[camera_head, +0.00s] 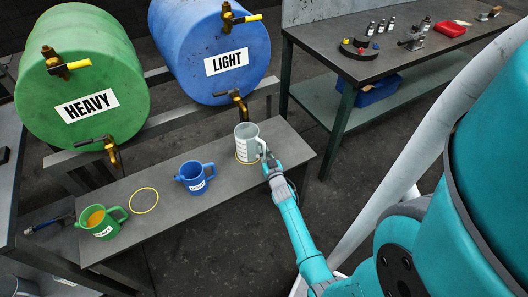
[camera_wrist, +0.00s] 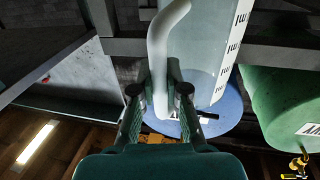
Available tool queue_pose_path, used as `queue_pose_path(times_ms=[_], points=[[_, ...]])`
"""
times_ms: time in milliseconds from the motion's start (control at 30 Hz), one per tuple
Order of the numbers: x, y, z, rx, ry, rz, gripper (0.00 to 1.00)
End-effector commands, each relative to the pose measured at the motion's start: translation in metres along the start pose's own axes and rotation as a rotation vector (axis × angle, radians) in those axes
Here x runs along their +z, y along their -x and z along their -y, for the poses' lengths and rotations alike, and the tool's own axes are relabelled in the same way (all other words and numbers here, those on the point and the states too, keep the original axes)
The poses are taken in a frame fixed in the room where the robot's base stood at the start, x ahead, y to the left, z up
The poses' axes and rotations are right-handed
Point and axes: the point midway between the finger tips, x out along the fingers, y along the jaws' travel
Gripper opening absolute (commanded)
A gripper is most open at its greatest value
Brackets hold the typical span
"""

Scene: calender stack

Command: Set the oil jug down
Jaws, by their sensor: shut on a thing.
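A pale grey-white jug (camera_head: 246,142) with a dark-marked scale is upright at the right end of the narrow bench (camera_head: 222,192). A yellow ring (camera_head: 240,161) shows around its lower edge; I cannot tell whether the base touches the bench. My gripper (camera_head: 268,163) is shut on the jug's handle from the right. In the wrist view the pale jug (camera_wrist: 200,50) and its curved handle (camera_wrist: 158,40) stand close, with the handle between the fingers (camera_wrist: 160,92). The jug's contents cannot be seen.
A blue jug (camera_head: 194,179) stands mid-bench, left of the pale jug. An empty yellow ring (camera_head: 144,200) and a green jug (camera_head: 101,228) with amber liquid are farther left. The HEAVY drum (camera_head: 95,85) and LIGHT drum (camera_head: 205,40) with brass taps stand behind. A workbench (camera_head: 335,50) is at the back right.

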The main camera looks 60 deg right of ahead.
Motion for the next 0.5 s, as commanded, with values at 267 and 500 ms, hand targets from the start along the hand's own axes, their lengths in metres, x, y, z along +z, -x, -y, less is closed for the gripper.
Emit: queue_pose_path(times_ms=[267,500], points=[[0.0026,0.0002,0.0001,0.0,-0.001,0.0,0.38],[0.0021,0.0002,0.0001,0.0,0.0,0.0,0.38]])
